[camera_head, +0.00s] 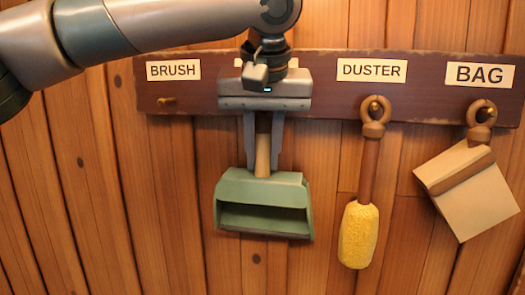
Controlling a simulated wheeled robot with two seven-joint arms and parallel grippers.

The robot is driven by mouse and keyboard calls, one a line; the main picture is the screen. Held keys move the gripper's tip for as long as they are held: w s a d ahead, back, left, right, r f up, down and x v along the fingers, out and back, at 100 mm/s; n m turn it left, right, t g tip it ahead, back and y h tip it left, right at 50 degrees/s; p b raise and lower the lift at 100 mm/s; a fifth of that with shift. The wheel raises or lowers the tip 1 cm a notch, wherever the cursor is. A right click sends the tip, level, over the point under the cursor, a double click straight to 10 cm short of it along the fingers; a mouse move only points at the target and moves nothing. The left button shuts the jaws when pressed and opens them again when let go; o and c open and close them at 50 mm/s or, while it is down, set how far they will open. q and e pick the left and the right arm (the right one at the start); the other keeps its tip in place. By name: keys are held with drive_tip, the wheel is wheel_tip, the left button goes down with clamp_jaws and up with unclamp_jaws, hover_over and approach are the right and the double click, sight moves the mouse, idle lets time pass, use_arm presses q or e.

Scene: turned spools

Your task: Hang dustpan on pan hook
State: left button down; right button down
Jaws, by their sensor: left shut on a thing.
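The dustpan has a green pan (262,190) and a wooden handle, and it hangs down in the camera_head view with its open side low. My left gripper (263,168) comes from above and is shut on the dustpan's handle, its two fingers on either side. The gripper body covers the board between the BRUSH and DUSTER labels, so any pan hook and label there are hidden, as is the handle's top. I cannot tell whether the handle touches a hook. My right gripper is not in view.
A dark board (324,102) on the plank wall carries labels and pegs. The peg (167,101) under BRUSH is empty. A yellow duster (358,235) hangs right of the dustpan, and a tan bag (480,196) hangs tilted at far right. The wall left of the dustpan is clear.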

use_arm(q)
drive_tip(key=shift+s, duration=0.1)
idle(0.3)
drive_tip(key=c, duration=1.5)
unclamp_jaws()
drive_tip(key=shift+o, duration=0.2)
drive_tip(key=shift+r, duration=0.1)
drive_tip(key=shift+s+r+b, duration=0.2)
drive_tip(key=shift+r+b, duration=0.1)
drive_tip(key=shift+r, duration=0.2)
drive_tip(key=b+v, duration=0.2)
drive_tip(key=v, duration=1.4)
drive_tip(key=shift+r, duration=0.1)
